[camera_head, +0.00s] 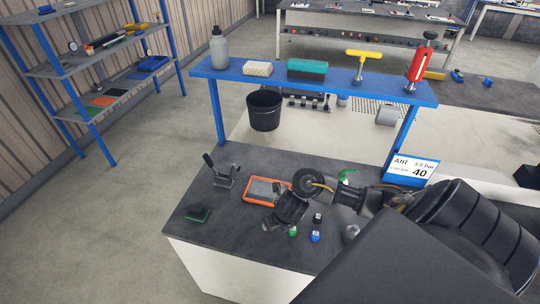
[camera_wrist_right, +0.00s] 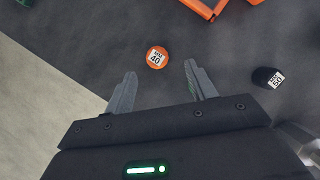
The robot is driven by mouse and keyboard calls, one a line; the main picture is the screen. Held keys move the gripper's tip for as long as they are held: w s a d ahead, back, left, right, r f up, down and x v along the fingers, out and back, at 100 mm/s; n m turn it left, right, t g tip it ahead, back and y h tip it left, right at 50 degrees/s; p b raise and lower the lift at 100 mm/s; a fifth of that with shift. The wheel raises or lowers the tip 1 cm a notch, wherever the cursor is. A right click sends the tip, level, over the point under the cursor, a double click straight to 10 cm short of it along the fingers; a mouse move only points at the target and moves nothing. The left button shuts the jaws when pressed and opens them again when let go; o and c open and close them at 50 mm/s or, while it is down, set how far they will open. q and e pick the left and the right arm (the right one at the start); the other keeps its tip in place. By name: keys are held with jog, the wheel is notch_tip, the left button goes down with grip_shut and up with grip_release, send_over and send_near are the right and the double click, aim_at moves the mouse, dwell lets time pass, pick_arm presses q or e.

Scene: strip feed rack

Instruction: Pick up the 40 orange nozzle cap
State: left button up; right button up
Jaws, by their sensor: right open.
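The orange nozzle cap (camera_wrist_right: 157,57) has a white label reading 40 and sits on the dark bench top in the right wrist view. My right gripper (camera_wrist_right: 160,72) is open and empty, with the cap just ahead of its fingertips, roughly between their lines. In the head view my right gripper (camera_head: 270,226) is low over the bench, and I cannot make out the orange cap there. A black cap (camera_wrist_right: 268,77) with a white label lies to the right in the wrist view. My left gripper is not in view.
Green (camera_head: 293,231), blue (camera_head: 315,237) and black (camera_head: 318,217) caps stand right of the gripper. An orange-framed device (camera_head: 248,199) lies behind it. A blue shelf (camera_head: 340,78) spans above the bench. A sign (camera_head: 411,170) reads AIR 3.5 bar and 40.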

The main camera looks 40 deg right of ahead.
jog(key=b+x, duration=0.2)
jog(key=x, duration=0.2)
jog(key=shift+w+a+f, duration=0.1)
jog(key=shift+w+f, duration=0.1)
jog(key=shift+f, duration=0.15)
jog(key=shift+r, duration=0.15)
jog(key=c, duration=1.1)
